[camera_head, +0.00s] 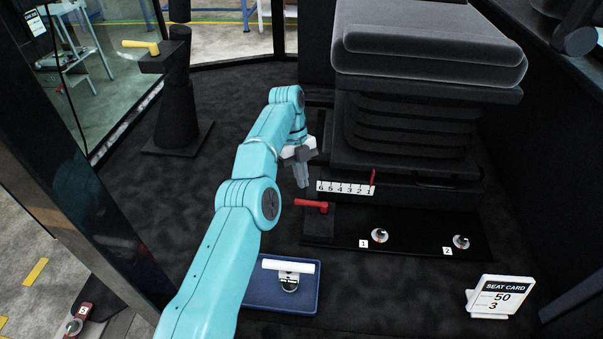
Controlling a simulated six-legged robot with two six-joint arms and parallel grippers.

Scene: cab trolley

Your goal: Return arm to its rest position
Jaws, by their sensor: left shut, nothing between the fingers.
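My left arm reaches in from the bottom of the view, in light blue. My left gripper (303,176) is shut and empty, pointing down just left of the numbered scale (345,188) at the seat base. A red handle (312,205) lies just below the fingertips; I see a small gap between them, though depth is hard to judge. My right gripper is out of the picture.
The black seat (430,50) stands on a bellows base at the right. Knobs 1 (379,236) and 2 (461,241) sit on its plate. A blue tray (252,293) holds a white-handled part (288,267). A seat card (499,297) stands at the right. A yellow lever (141,45) is at the left.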

